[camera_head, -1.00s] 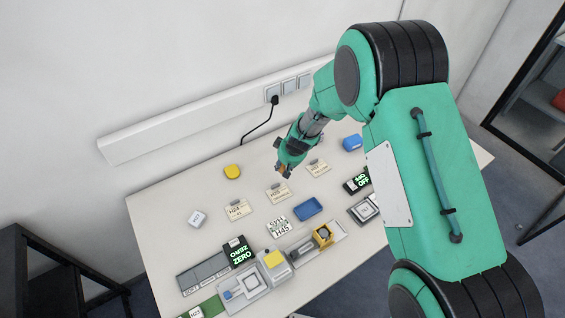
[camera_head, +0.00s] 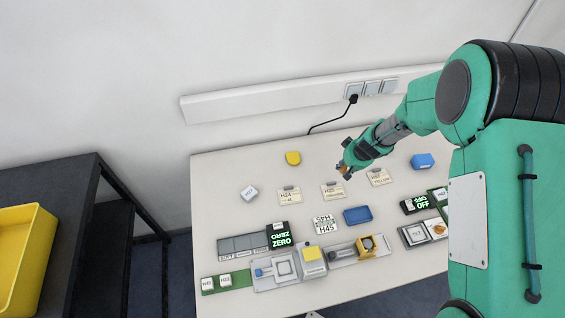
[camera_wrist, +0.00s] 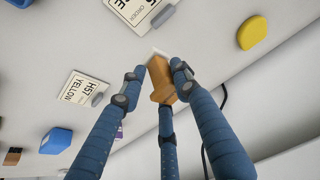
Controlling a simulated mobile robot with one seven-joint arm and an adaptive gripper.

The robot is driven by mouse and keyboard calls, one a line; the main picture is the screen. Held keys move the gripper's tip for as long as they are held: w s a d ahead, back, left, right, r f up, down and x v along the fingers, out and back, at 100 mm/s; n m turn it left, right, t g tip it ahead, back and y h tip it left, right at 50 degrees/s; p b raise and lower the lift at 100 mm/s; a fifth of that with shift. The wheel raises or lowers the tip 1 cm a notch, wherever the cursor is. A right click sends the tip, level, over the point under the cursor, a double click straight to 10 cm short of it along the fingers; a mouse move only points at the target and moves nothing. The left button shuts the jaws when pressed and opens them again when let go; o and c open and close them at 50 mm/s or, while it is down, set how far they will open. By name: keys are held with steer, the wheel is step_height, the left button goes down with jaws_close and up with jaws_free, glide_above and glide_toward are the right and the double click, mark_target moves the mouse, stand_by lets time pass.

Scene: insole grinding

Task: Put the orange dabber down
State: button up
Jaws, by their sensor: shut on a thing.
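The orange dabber (camera_wrist: 160,78) is a small block with a pale tip, seen between my fingers in the wrist view. My gripper (camera_wrist: 160,72) is shut on it, with three blue fingers around it. In the head view, my gripper (camera_head: 345,171) is over the back part of the table, behind the middle label card (camera_head: 333,191). The dabber is mostly hidden there by the fingers. I cannot tell whether its pale tip touches the table. The yellow dabber (camera_head: 293,158) stands to the left, and the blue dabber (camera_head: 423,161) to the right; both are apart from my gripper.
A left card (camera_head: 289,195) and a card marked yellow (camera_head: 379,177) lie nearby. A blue tray (camera_head: 357,215) and a yellow-and-grey device (camera_head: 313,260) are nearer the front. A white key-like block (camera_head: 249,193) lies left. The table (camera_head: 225,170) is bare between the yellow dabber and my gripper.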

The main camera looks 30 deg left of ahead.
steer(key=shift+a, duration=0.1)
steer(key=s+a+n+y+b, duration=0.1)
steer(key=s+a+n, duration=0.2)
steer(key=s+a, duration=0.7)
steer(key=a, duration=0.3)
steer(key=shift+s+g, duration=0.3)
steer(key=shift+g, duration=0.1)
steer(key=s+a+n, duration=0.1)
steer(key=s+a, duration=0.3)
steer(key=s, duration=0.1)
steer(key=s+a+n+g+b, duration=0.1)
steer(key=s+a, duration=0.3)
steer(key=s, duration=0.1)
steer(key=s+a+n, duration=0.1)
steer(key=s+a, duration=0.3)
steer(key=s, duration=0.1)
steer(key=shift+r+n+b, duration=0.1)
steer(key=shift+n+b, duration=0.2)
steer(key=shift+n, duration=0.1)
steer(key=shift+c, duration=0.4)
steer(key=shift+a, duration=0.1)
steer(key=shift+w+a+f+p, duration=0.25)
steer(key=shift+w+a, duration=1.3)
steer(key=shift+a, duration=0.6)
steer(key=shift+w+a+f+p, duration=0.3)
steer(key=shift+w+a, duration=1.2)
steer(key=shift+a, duration=0.6)
steer(key=shift+w+a+f+p, duration=0.25)
steer(key=shift+w+a, duration=1.3)
steer(key=shift+a, duration=0.6)
